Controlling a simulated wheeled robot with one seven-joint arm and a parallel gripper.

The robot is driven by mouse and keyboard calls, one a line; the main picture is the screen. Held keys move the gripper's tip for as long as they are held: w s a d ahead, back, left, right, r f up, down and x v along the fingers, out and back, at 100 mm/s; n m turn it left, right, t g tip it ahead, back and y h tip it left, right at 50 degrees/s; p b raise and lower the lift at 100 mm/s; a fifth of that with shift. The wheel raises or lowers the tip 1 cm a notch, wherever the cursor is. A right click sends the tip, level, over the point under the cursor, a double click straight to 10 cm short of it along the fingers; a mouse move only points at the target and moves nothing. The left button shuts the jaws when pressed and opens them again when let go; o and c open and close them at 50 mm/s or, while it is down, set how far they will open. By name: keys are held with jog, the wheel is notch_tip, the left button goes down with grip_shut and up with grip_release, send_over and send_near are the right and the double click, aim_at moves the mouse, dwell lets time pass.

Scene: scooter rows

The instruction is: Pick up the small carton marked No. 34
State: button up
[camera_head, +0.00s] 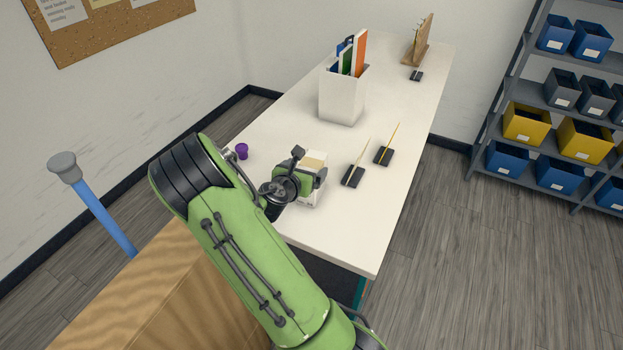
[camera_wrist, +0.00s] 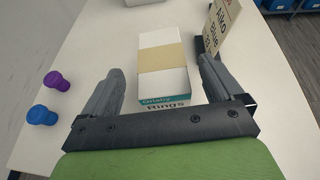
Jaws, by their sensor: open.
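A small white carton (camera_wrist: 163,70) with a tan band around it and a teal printed edge lies on the white table. Its near face reads something like "Orbity Rings"; I cannot make out a No. 34. My gripper (camera_wrist: 160,72) is open, with one grey finger along each side of the carton. A gap shows at the left finger; the right finger is close to the side, and I cannot tell if it touches. In the head view, the carton (camera_head: 316,160) is partly hidden behind my gripper (camera_head: 301,178).
A name card (camera_wrist: 222,22) stands just right of the carton. Dark card stands (camera_head: 353,176) (camera_head: 384,156) sit farther right. Purple (camera_wrist: 56,80) and blue (camera_wrist: 41,115) pegs stand left. A white bin (camera_head: 341,98) holds folders behind. The table's right edge is near.

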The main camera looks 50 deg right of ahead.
aim_at(309, 167)
jog(key=x, duration=0.5)
jog(key=shift+d+f, duration=0.15)
jog(key=shift+f, duration=0.1)
jog(key=shift+c, duration=0.7)
jog(key=shift+r, duration=0.1)
jog(key=c, duration=1.4)
